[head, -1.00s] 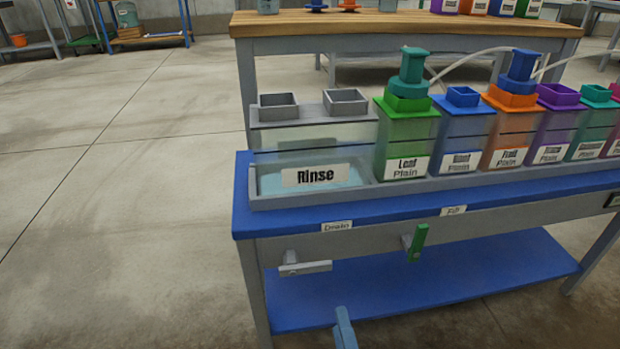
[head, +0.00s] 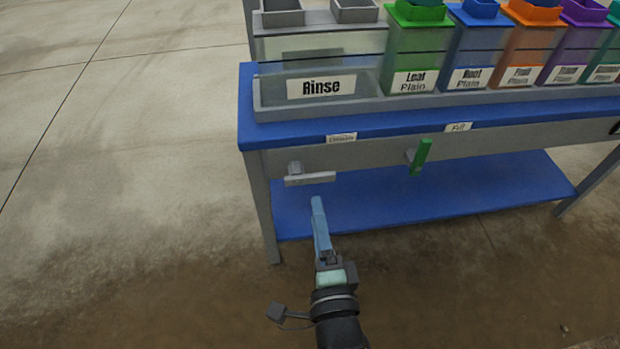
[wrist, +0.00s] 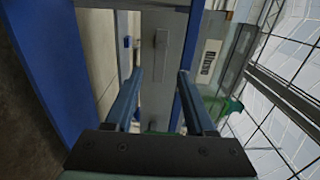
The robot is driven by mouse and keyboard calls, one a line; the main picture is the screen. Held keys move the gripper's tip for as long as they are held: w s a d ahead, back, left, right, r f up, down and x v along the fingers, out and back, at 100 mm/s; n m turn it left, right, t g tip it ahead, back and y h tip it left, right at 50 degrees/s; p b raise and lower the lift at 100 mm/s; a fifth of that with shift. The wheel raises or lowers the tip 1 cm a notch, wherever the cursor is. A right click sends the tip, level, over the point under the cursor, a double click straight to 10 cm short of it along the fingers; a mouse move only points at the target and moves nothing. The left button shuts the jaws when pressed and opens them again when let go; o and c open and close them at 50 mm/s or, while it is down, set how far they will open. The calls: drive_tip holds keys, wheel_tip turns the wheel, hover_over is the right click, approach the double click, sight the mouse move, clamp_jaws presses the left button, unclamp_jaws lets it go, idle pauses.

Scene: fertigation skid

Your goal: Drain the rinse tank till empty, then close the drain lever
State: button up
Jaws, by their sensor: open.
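The rinse tank (head: 375,62) is clear-walled, stands at the left end of the rack, and shows no blue liquid now. The grey drain lever (head: 310,179) lies horizontal on the bench's front rail, under the Drain label (head: 341,137). It also shows in the wrist view (wrist: 160,55), ahead of and between the fingers. My gripper (head: 317,200) is open and empty, its tips just below the lever in the head view. In the wrist view, the two blue fingers (wrist: 160,72) are spread apart, and I see no contact with the lever.
A green lever (head: 421,157) stands upright to the right under another label. Coloured tanks (head: 470,50) line the rack right of the rinse tank. A blue lower shelf (head: 430,200) sits below the rail. The floor to the left is clear.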

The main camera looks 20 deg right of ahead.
sight(311, 181)
drive_tip(key=b+x, duration=0.2)
drive_tip(key=x, duration=0.7)
drive_tip(key=shift+w+b, duration=0.1)
drive_tip(key=shift+b, duration=0.25)
clamp_jaws()
idle(1.0)
